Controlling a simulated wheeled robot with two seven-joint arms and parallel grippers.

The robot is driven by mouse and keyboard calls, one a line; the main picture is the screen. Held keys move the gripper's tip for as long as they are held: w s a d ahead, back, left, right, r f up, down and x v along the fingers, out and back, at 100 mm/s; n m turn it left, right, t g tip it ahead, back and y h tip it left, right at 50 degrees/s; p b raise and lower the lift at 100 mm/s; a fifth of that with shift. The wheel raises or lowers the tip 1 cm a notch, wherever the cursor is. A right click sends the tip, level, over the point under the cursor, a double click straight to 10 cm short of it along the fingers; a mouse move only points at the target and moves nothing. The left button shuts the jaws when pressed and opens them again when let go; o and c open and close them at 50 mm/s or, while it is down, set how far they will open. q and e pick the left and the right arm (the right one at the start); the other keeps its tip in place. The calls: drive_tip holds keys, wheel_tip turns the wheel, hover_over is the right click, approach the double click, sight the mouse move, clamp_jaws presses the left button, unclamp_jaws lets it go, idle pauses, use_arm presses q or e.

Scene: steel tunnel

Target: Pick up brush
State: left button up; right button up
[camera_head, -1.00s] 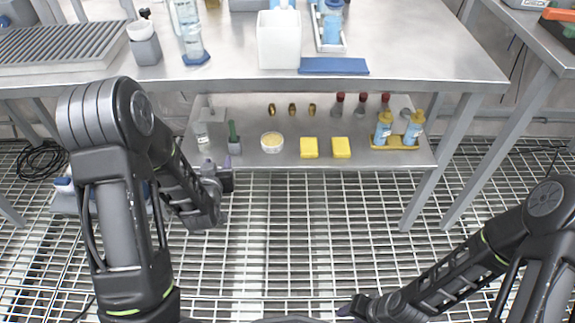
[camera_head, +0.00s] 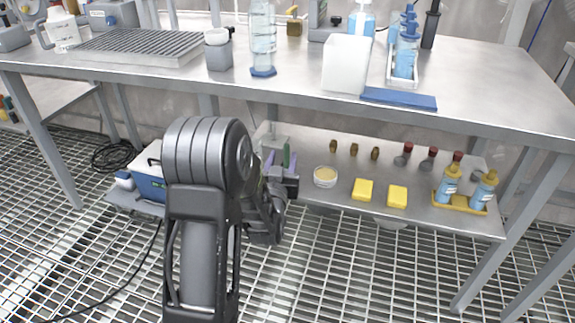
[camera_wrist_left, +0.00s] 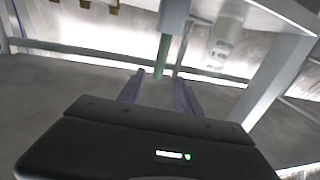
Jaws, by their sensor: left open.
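The brush shows as a green handle (camera_head: 286,155) on the lower shelf (camera_head: 330,200) of the steel table; its lower part is hidden. In the left wrist view, which looks upside down, the green handle (camera_wrist_left: 162,55) sticks out of a grey cup (camera_wrist_left: 173,15). My left gripper (camera_head: 281,161) is at the left part of the shelf, close to the handle. Its two purple fingers (camera_wrist_left: 158,94) are open and apart, with the handle beyond the tips and roughly between them. Nothing is held. My right gripper is out of view.
Right of the brush are a round tub (camera_head: 325,177), yellow sponges (camera_head: 363,189), red-capped bottles (camera_head: 404,154) and blue bottles in a yellow tray (camera_head: 461,203). The tabletop edge (camera_head: 300,101) overhangs the shelf. A blue box (camera_head: 149,180) sits left of my arm.

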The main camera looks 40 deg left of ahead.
sight(286, 150)
use_arm(q)
drive_tip(key=shift+w+a, duration=0.1)
drive_tip(key=shift+w, duration=0.05)
drive_tip(key=b+x, duration=0.1)
drive_tip(key=x, duration=0.3)
drive_tip(key=shift+w+b, duration=0.15)
drive_tip(key=shift+b, duration=0.2)
drive_tip(key=shift+w+a, duration=0.1)
drive_tip(key=shift+w, duration=0.3)
drive_tip(key=shift+c, duration=0.3)
clamp_jaws()
